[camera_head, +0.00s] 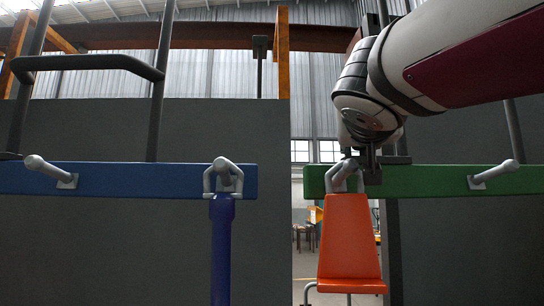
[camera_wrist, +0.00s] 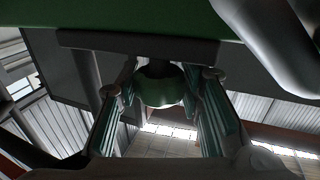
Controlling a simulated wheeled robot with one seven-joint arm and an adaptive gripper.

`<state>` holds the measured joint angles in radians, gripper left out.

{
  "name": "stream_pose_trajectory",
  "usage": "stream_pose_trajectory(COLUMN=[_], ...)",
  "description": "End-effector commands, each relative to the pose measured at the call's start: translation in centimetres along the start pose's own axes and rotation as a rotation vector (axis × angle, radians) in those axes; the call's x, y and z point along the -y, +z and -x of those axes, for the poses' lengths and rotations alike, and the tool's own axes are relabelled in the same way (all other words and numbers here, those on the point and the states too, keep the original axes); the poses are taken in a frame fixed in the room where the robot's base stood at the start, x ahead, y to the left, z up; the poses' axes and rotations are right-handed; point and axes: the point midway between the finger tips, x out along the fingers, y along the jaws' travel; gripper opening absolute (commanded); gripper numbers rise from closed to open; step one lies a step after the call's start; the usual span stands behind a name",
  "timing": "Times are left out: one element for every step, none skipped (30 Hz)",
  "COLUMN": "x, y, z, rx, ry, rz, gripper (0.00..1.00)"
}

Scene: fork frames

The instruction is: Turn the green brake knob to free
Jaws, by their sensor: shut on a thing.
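The green knob (camera_wrist: 160,91) shows in the wrist view, just below a dark bar (camera_wrist: 135,46) on the green beam (camera_wrist: 120,18). My gripper (camera_wrist: 166,90) has one finger on each side of the knob and is shut on it. In the head view my gripper (camera_head: 362,165) is at the left part of the green beam (camera_head: 430,181), close to a grey coupling hook. The knob cannot be made out there. Its turn position and any markings cannot be read.
A grey coupling hook (camera_head: 345,172) sits on the green beam's left end. A grey handle (camera_head: 493,174) sticks out at right.

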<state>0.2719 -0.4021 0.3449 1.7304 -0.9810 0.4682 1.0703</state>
Motion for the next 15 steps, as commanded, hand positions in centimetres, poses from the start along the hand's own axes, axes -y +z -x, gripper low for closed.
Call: stream_pose_trajectory(x=[0.05, 0.05, 0.05, 0.05, 0.04, 0.04, 0.04, 0.03, 0.03, 0.02, 0.02, 0.01, 0.01, 0.01, 0.01], y=[-0.11, -0.10, -0.09, -0.08, -0.06, -0.05, -0.03, -0.02, 0.00, 0.01, 0.01, 0.02, 0.03, 0.03, 0.03], z=[0.10, 0.10, 0.10, 0.10, 0.09, 0.08, 0.07, 0.07, 0.06, 0.05, 0.04, 0.04, 0.04, 0.05, 0.13], rx=[-0.002, -0.002, -0.002, -0.001, -0.001, -0.001, -0.001, 0.000, 0.000, 0.000, 0.000, 0.000, 0.000, 0.000, 0.000], ry=[-0.001, -0.001, -0.001, -0.001, -0.001, -0.001, -0.001, -0.001, -0.001, -0.001, -0.001, 0.000, 0.000, 0.000, 0.000], rz=[-0.001, -0.001, -0.001, -0.001, -0.001, 0.000, 0.000, 0.000, 0.000, 0.000, 0.000, 0.000, 0.000, 0.000, 0.000], gripper=[0.06, 0.06, 0.38, 0.45, 0.52, 0.55, 0.55, 0.55, 0.55, 0.55, 0.55, 0.55, 0.55, 0.55, 0.55])
